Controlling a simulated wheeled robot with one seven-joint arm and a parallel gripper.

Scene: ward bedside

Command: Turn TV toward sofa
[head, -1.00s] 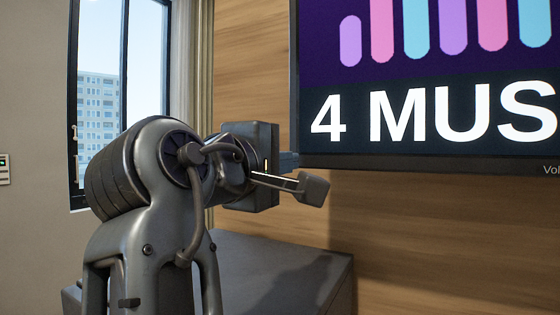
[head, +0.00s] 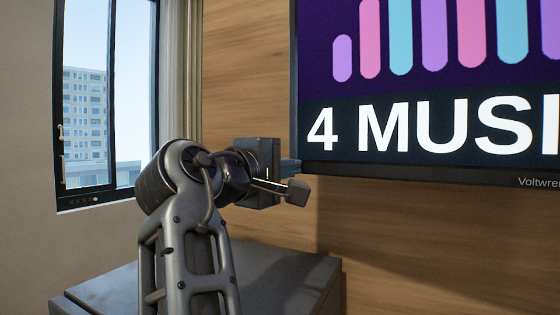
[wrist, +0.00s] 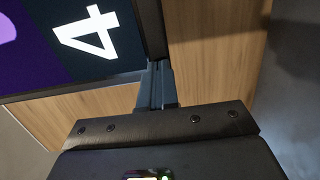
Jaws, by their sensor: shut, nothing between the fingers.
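The TV (head: 430,172), with a lit purple screen and large white lettering, is on the right in the head view, cut off by the picture's edge. Its lower left corner also shows in the wrist view (wrist: 90,82). My gripper (head: 294,166) is shut and empty at the TV's lower left corner. In the wrist view the two fingers (wrist: 160,75) lie together with their tips at the frame's corner. I cannot tell whether they touch it or are just short of it. The sofa is not in view.
A wood-panelled wall (head: 400,240) is behind the TV. A dark cabinet (head: 290,275) stands low beneath my arm. A window (head: 105,100) and a curtain (head: 180,70) are on the left. The space below the TV looks free.

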